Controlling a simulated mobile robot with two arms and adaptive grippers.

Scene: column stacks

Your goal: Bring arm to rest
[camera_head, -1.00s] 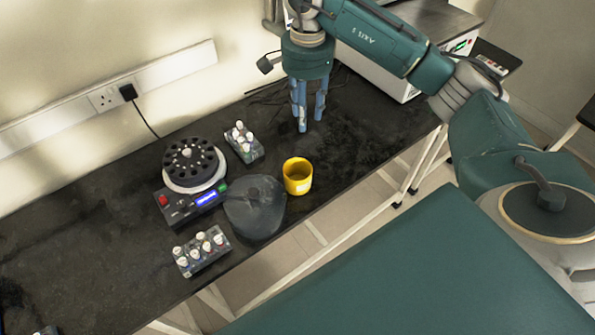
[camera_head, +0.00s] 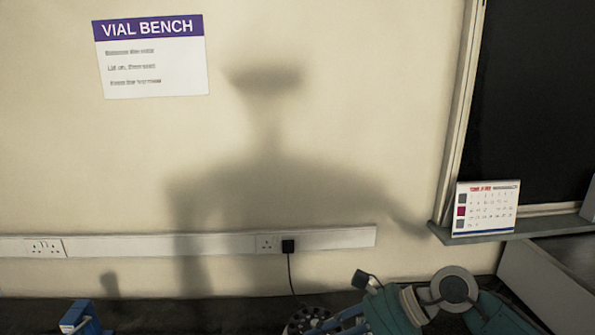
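My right arm enters at the bottom right of the head view. Its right gripper (camera_head: 338,321) is low at the bottom edge, blue fingers pointing left, in front of the dark round rotor device (camera_head: 308,318). The fingers look apart with nothing seen between them, though the bottom edge crops the view. My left gripper is not in view.
A blue device (camera_head: 84,318) stands at the bottom left. Behind are the wall with a socket rail (camera_head: 190,245), a black plug (camera_head: 288,246), a Vial Bench sign (camera_head: 152,57) and a calendar (camera_head: 485,209) on a ledge. Most of the bench top is out of frame.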

